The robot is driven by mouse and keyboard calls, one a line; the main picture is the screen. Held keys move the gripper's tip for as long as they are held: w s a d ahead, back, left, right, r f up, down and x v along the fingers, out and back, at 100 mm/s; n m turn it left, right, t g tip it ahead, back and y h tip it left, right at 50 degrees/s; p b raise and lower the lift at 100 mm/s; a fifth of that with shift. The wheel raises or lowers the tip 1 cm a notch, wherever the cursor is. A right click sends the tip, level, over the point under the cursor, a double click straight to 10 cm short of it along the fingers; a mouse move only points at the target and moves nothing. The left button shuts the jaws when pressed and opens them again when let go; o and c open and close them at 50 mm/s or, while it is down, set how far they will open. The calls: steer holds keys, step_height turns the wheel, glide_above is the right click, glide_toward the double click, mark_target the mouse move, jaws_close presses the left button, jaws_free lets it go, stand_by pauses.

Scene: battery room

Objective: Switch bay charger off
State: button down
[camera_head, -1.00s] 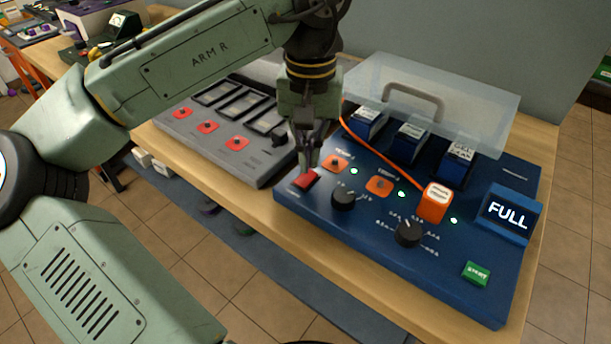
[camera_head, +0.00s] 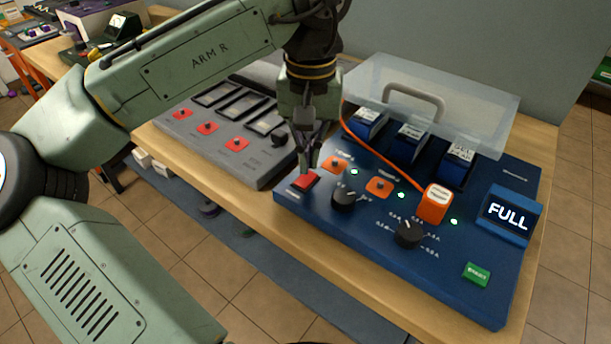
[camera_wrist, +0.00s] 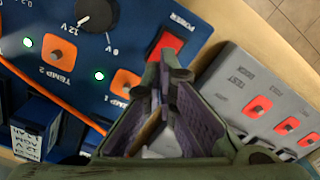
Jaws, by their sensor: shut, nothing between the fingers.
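The bay charger is a blue panel (camera_head: 375,260) on the wooden bench in the head view. Its red POWER switch (camera_head: 305,182) is at the panel's left corner; it also shows in the wrist view (camera_wrist: 168,45). My gripper (camera_head: 311,165) is shut and empty, pointing down at the far edge of the switch. In the wrist view its fingertips (camera_wrist: 173,72) are close beside the switch; I cannot tell whether they touch. The display (camera_head: 508,215) is lit and reads FULL, and small indicator lights glow on the panel.
Two black knobs (camera_head: 408,234) and orange sockets (camera_head: 379,187) sit near the switch. An orange plug (camera_head: 435,203) with its cable stands on the panel. A grey tester (camera_head: 225,145) lies to the left. Batteries stand under a clear raised cover (camera_head: 440,95) behind.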

mark_target(310, 174)
steer(key=shift+f+b, duration=0.55)
steer(key=shift+f, duration=0.6)
stand_by(0.4)
step_height(310, 174, up, 7)
steer(key=p, duration=0.7)
stand_by(0.7)
